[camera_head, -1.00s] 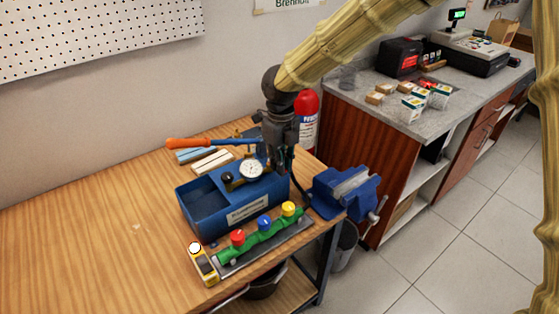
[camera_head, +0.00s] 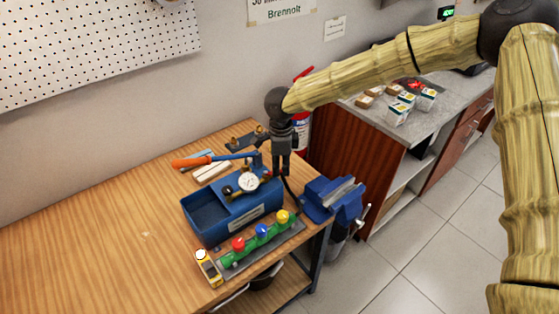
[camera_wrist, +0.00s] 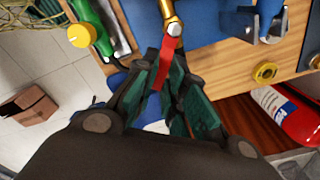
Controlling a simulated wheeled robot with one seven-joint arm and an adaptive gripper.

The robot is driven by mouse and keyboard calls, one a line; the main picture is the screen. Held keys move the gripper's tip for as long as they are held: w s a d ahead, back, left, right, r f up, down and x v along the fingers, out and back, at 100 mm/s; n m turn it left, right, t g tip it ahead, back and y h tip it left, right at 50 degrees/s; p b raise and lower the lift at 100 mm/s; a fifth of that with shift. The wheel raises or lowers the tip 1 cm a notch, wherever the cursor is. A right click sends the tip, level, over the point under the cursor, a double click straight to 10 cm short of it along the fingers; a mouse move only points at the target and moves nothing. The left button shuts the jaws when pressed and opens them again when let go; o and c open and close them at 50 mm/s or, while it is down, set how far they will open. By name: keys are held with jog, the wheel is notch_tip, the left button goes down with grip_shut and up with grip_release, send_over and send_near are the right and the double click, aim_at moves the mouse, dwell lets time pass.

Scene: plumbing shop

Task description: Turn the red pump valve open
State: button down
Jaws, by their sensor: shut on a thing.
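The red pump valve shows in the wrist view as a red lever (camera_wrist: 162,62) fixed by a nut to a brass fitting (camera_wrist: 172,27) on the blue pump (camera_wrist: 205,20). My gripper (camera_wrist: 166,50) is shut on this red lever, with a dark green-lined finger on each side of it. In the head view my gripper (camera_head: 282,172) points down at the right end of the blue test pump (camera_head: 210,232), beside its round gauge (camera_head: 248,182). The red lever is mostly hidden there by the fingers.
A green manifold (camera_head: 248,254) with red, blue and yellow knobs lies in front of the pump. A blue vise (camera_head: 335,197) stands at the right table edge. The orange-handled pump lever (camera_head: 193,162) and a fire extinguisher (camera_wrist: 290,115) are near. The left wooden tabletop (camera_head: 100,240) is clear.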

jog(key=shift+w+a+n+p, duration=0.15)
jog(key=shift+w+n+p, duration=0.45)
jog(key=shift+n, duration=0.55)
jog(key=shift+w+a+n+p, duration=0.1)
jog(key=shift+w+n+p, duration=0.25)
jog(key=shift+n+p, duration=0.65)
jog(key=shift+w+a+n+p, duration=0.15)
jog(key=shift+w+n+p, duration=0.35)
jog(key=shift+n, duration=0.85)
jog(key=c, duration=1.5)
grip_release()
jog(key=shift+a, duration=0.1)
notch_tip(320, 180, up, 12)
jog(key=shift+r, duration=0.1)
